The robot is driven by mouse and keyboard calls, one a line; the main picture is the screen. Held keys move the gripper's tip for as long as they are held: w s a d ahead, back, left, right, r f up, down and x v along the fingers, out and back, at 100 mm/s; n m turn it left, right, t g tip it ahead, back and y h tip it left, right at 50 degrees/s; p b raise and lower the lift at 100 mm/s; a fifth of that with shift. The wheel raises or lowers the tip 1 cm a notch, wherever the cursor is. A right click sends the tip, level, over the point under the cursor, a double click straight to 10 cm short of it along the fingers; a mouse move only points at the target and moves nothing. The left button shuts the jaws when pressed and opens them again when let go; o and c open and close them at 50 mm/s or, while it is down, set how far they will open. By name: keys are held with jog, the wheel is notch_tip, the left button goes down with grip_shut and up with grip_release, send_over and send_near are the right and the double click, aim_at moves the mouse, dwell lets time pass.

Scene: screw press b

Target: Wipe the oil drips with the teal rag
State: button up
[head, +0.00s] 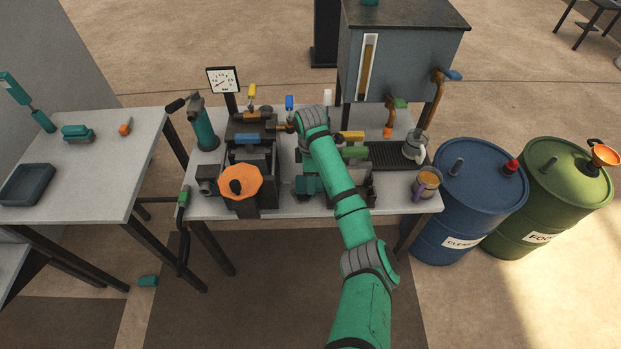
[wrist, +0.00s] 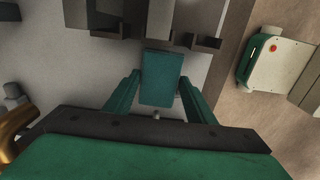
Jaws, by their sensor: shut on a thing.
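In the wrist view, my gripper (wrist: 160,82) is shut on a teal block-shaped thing that looks like the folded teal rag (wrist: 161,66). The rag sits between both fingertips, over the light grey table top (wrist: 70,80) and close to dark metal parts. In the head view, my arm reaches over the press table (head: 285,208), and its forearm hides part of the middle. Teal parts near the front of the press may be my gripper; I cannot tell rag from finger there. I cannot make out oil drips in either view.
A drip grate (head: 385,155) with a metal jug (head: 415,146) and a jar (head: 426,184) are at right. Blue (head: 465,205) and green (head: 565,190) drums stand beyond.

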jog(key=shift+f, duration=1.2)
dwell(0.4)
jog(key=shift+s, duration=0.1)
jog(key=shift+s+f, duration=0.2)
jog(key=shift+s, duration=1.55)
jog(key=shift+r, duration=0.8)
jog(key=shift+w, duration=0.1)
jog(key=shift+w+r, duration=0.3)
jog(key=shift+w, duration=0.6)
jog(key=shift+w+r, duration=0.3)
jog(key=shift+w, duration=0.6)
